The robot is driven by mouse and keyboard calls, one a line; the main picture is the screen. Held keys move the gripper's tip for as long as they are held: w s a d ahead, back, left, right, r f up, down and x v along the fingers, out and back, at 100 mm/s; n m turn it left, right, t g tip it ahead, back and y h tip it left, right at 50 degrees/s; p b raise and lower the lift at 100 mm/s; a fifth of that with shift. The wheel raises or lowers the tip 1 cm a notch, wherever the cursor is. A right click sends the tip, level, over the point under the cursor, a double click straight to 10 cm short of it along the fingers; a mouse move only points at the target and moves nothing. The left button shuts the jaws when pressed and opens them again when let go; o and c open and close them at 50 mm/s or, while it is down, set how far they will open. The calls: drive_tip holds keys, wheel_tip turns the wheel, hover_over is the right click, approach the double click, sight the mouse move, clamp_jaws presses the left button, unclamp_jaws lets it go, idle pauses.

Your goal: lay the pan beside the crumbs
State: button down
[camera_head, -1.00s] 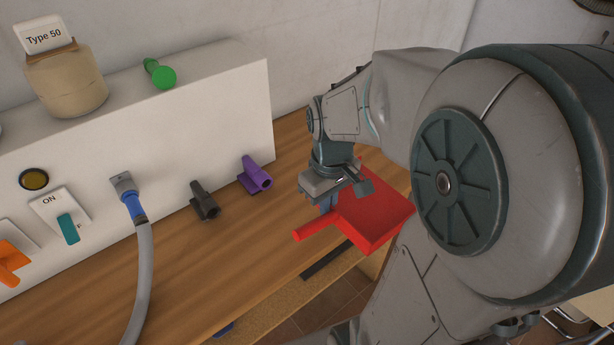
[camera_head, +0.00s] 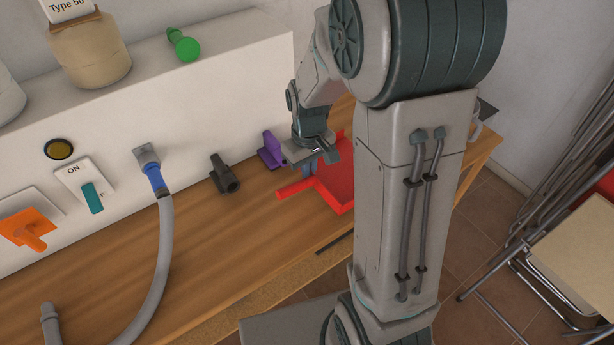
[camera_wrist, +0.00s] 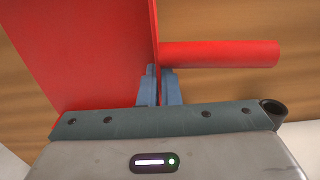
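The pan is a red dustpan (camera_head: 343,190) with a short handle (camera_head: 296,188) pointing left. It is low over the wooden worktop, right of the purple fitting and partly hidden behind my arm. I cannot tell whether it touches the wood. My gripper (camera_head: 309,167) is at the pan's handle end. In the wrist view my blue fingers (camera_wrist: 158,88) stand close on both sides of the red pan's edge (camera_wrist: 154,35), beside the handle (camera_wrist: 220,54). No crumbs can be made out in either view.
A white housing carries a purple fitting (camera_head: 271,150), a dark fitting (camera_head: 224,174) and a grey hose (camera_head: 165,255). A folding chair (camera_head: 560,220) stands at the right. My arm covers the worktop's right part.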

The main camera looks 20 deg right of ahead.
drive_tip(key=shift+w+a+f, duration=0.1)
drive_tip(key=shift+w+f, duration=0.05)
drive_tip(key=shift+f, duration=2)
drive_tip(key=shift+f, duration=0.2)
drive_tip(key=c, duration=1.6)
unclamp_jaws()
drive_tip(key=shift+c, duration=0.2)
drive_tip(key=shift+r, duration=0.1)
